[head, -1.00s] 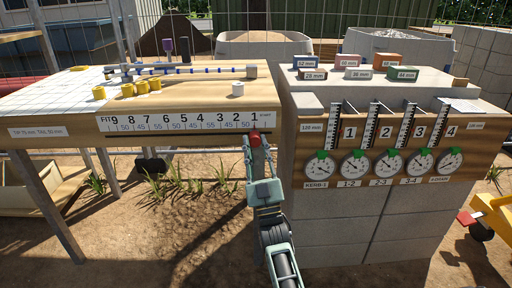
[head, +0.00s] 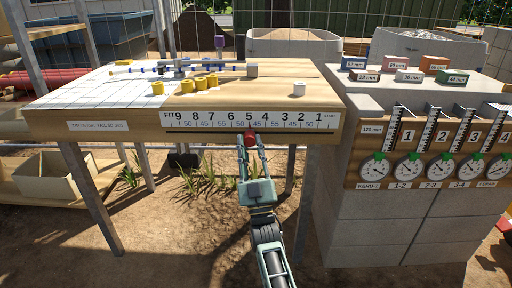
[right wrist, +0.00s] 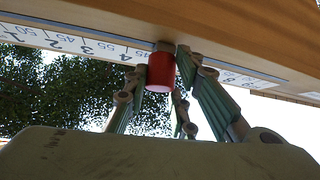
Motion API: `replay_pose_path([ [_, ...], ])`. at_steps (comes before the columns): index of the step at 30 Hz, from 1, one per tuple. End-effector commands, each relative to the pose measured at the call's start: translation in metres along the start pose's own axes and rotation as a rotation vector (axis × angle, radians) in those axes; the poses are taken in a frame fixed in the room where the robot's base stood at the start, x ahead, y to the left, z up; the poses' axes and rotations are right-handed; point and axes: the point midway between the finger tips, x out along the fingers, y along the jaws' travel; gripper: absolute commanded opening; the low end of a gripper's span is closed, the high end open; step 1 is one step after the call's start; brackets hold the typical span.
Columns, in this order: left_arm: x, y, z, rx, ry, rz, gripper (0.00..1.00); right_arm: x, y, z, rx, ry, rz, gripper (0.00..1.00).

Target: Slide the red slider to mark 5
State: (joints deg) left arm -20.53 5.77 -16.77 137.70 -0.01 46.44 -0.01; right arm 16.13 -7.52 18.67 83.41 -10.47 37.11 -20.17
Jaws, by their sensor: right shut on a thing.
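The red slider (head: 250,138) sits at the front edge of the wooden table, below the numbered scale (head: 236,118). In the head view it is under the 5, near the 5–4 side. My right gripper (head: 250,143) reaches up from below and is shut on the slider. In the right wrist view the red slider (right wrist: 160,74) is between the green fingers of my right gripper (right wrist: 163,66), with 2, 3 and 4 to its left. The mark right at the slider is hidden there. My left gripper is not in view.
A block stand (head: 362,240) with dials and coloured blocks stands to the right. The ground in front of the table is clear.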

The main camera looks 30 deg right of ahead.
Motion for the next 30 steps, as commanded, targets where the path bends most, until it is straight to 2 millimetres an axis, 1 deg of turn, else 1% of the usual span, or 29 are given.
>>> replay_pose_path([
  [9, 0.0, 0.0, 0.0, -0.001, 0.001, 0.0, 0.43, 0.001, 0.001, -0.002, 0.002, 0.004, 0.003, 0.0],
  [10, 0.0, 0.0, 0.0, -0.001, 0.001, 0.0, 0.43, 0.001, 0.001, -0.002, 0.002, 0.004, 0.003, 0.25],
  [14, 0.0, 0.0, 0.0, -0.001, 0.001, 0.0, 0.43, 0.001, 0.001, -0.001, 0.002, 0.004, 0.003, 0.37],
  [15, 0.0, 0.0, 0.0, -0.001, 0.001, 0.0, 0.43, 0.001, 0.001, -0.001, 0.002, 0.004, 0.003, 0.38],
  [23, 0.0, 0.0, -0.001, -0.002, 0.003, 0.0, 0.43, 0.0, 0.001, 0.0, 0.001, 0.001, 0.001, 0.38],
  [25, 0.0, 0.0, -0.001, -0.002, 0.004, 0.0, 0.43, -0.003, 0.0, 0.0, 0.001, 0.0, 0.001, 0.38],
  [28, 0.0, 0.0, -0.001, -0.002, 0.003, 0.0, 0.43, -0.014, 0.0, 0.001, 0.001, -0.001, 0.0, 0.38],
  [30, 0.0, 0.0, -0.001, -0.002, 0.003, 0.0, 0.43, -0.026, 0.0, 0.001, 0.001, -0.003, 0.0, 0.38],
])
